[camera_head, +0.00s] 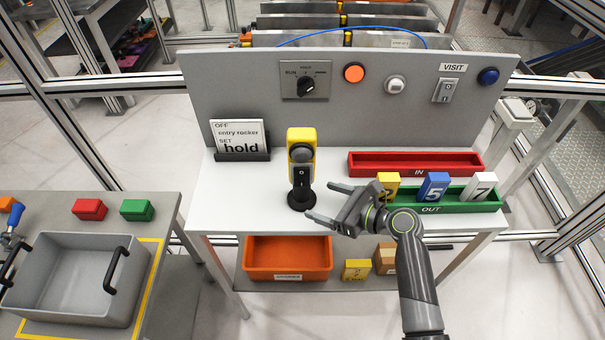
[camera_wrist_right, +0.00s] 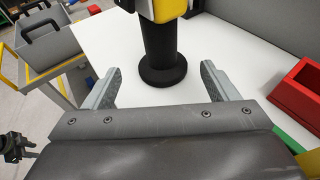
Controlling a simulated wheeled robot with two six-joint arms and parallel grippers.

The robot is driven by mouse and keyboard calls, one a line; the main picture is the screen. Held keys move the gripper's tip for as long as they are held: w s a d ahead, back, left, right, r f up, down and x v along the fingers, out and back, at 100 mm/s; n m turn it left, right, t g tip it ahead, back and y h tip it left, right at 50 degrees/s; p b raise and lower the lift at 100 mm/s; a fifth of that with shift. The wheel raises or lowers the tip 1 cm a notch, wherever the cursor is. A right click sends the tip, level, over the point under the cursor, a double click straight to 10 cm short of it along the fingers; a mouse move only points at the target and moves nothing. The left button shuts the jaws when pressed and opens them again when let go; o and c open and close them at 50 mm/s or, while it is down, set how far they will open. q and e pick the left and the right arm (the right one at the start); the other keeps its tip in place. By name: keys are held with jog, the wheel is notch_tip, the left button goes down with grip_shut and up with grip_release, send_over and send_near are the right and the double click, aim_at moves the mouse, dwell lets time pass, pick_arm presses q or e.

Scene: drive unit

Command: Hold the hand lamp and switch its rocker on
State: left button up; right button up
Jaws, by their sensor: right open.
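The hand lamp (camera_head: 301,160) stands upright on the white table, with a yellow and black head, a grey round part on its front and a black handle on a round black base. A small light mark shows on the front of the handle; I cannot tell the rocker's position. My right gripper (camera_head: 322,206) is open and empty, just right of and in front of the lamp's base. In the right wrist view the lamp's black handle (camera_wrist_right: 160,45) stands beyond and between the open fingers (camera_wrist_right: 160,88), apart from them.
A sign (camera_head: 238,136) stands at the table's left. A red IN tray (camera_head: 415,160) and green OUT tray (camera_head: 455,207) with numbered blocks lie right. A grey panel (camera_head: 240,85) with switches rises behind. A grey bin (camera_head: 75,275) stands on the left bench.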

aim_at(309, 195)
jog(key=x, duration=0.1)
jog(key=b+x, duration=0.1)
jog(key=x, duration=0.1)
jog(key=shift+w+f, duration=0.1)
jog(key=shift+f, duration=0.2)
jog(key=shift+w+a, duration=0.6)
jog(key=shift+a, duration=0.15)
jog(key=shift+w+a+f, duration=0.15)
jog(key=shift+a, duration=0.1)
jog(key=shift+w+a+f, duration=0.15)
jog(key=shift+w+a, duration=0.1)
jog(key=shift+a, duration=0.1)
pick_arm(q)
jog(key=shift+w+f, duration=0.85)
jog(key=shift+w, duration=0.05)
jog(key=shift+s, duration=0.15)
pick_arm(e)
jog(key=shift+c, duration=0.4)
